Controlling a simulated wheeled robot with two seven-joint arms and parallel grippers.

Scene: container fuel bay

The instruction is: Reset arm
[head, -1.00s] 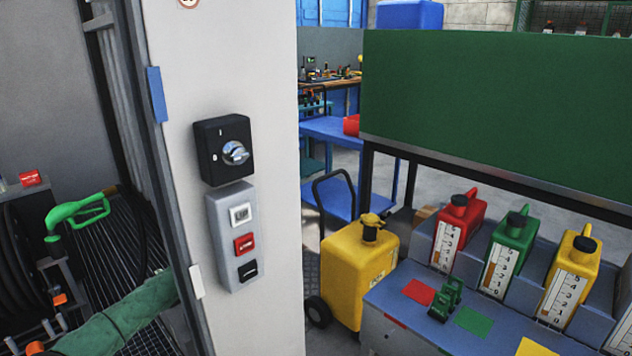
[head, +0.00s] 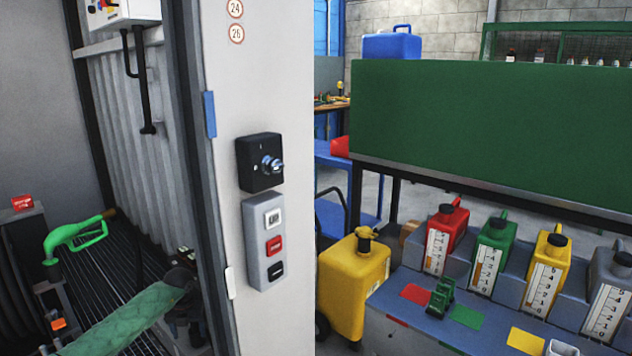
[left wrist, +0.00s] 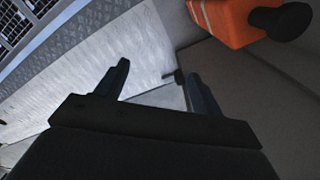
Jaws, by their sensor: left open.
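My left arm, in a green sleeve, comes in at the lower left of the head view. My left gripper (head: 188,318) is at its end, dark and partly cut off from sight by the edge of the pale door post. In the left wrist view my left gripper (left wrist: 160,88) has its two dark fingers spread apart with nothing between them. Metal plate flooring and a grey surface show beyond them. My right gripper is not in view.
The post carries a black rotary switch (head: 260,163) and a grey button box (head: 265,243). A yellow can (head: 352,285) and a bench (head: 400,325) with several coloured jugs stand at right. An orange object (left wrist: 235,18) shows in the wrist view.

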